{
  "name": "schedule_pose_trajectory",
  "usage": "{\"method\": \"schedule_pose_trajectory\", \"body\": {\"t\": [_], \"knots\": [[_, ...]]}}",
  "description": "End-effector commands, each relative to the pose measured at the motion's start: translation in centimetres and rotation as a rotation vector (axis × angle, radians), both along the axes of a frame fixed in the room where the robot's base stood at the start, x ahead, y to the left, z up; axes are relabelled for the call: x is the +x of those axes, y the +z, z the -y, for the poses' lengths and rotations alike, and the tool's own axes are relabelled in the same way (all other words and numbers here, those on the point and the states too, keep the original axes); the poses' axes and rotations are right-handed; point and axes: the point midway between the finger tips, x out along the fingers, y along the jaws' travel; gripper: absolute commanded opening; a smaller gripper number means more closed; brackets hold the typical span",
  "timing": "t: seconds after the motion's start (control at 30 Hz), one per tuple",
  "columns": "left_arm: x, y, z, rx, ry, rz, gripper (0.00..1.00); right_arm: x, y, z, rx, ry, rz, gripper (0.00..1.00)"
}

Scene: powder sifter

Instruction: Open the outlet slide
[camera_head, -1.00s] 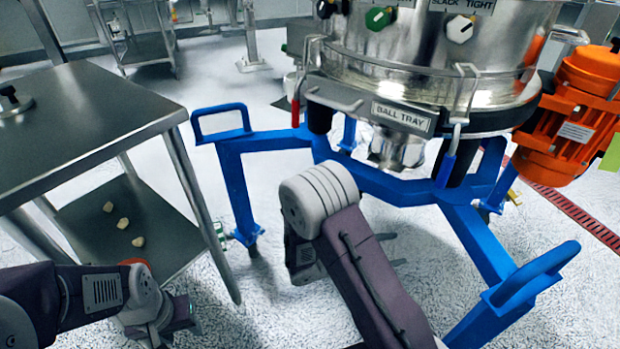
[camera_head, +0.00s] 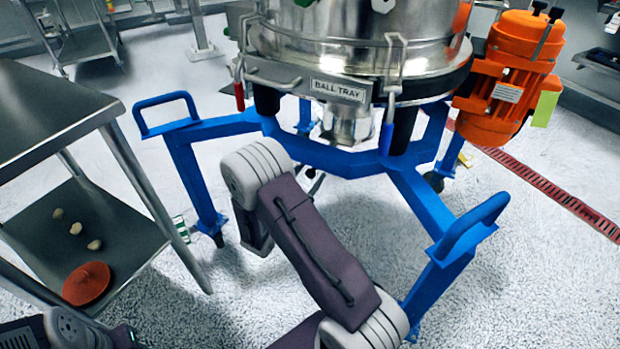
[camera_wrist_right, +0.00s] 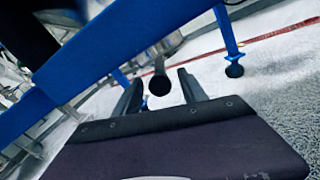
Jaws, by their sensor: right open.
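The sifter's metal outlet (camera_head: 347,125) hangs under the drum in the head view. The outlet slide is not clear there. In the right wrist view, a dark round knob (camera_wrist_right: 159,85) on a short rod points toward the camera below the metal outlet spout. It looks like the slide's handle. My right gripper (camera_wrist_right: 161,92) is open, with one finger on either side of the knob; I cannot tell whether they touch it. In the head view, my right gripper (camera_head: 315,182) is mostly hidden behind my forearm, below the outlet. My left gripper's fingers are out of view.
The blue frame (camera_head: 330,155) surrounds the outlet, with a leg and handle at right (camera_head: 470,230). An orange motor (camera_head: 508,80) hangs at right. A steel table (camera_head: 55,110) stands at left; its lower shelf (camera_head: 115,225) holds small pale pieces and a reddish disc (camera_head: 87,284).

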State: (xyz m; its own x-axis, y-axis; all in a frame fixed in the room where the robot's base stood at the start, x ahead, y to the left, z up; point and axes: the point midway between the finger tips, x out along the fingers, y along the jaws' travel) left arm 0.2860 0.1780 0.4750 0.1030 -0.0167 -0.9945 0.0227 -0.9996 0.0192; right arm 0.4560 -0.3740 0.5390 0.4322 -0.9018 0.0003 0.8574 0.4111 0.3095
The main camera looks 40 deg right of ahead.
Motion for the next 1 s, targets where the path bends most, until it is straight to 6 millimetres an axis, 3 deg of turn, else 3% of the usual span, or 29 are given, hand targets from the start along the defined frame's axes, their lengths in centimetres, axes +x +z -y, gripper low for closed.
{"method": "schedule_pose_trajectory", "body": {"t": [0.3, 0.47, 0.5, 1.0], "knots": [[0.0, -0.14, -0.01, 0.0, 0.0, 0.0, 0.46, 0.23, 0.08, 0.44, 0.001, 0.001, 0.0, 0.47], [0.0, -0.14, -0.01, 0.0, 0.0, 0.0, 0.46, 0.23, 0.07, 0.42, 0.001, 0.001, 0.0, 0.02], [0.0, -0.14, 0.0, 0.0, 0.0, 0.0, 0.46, 0.23, 0.07, 0.42, 0.001, 0.001, 0.0, 0.0], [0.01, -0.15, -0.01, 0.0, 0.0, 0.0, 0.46, 0.2, 0.04, 0.41, 0.001, 0.001, 0.0, 0.0]]}}
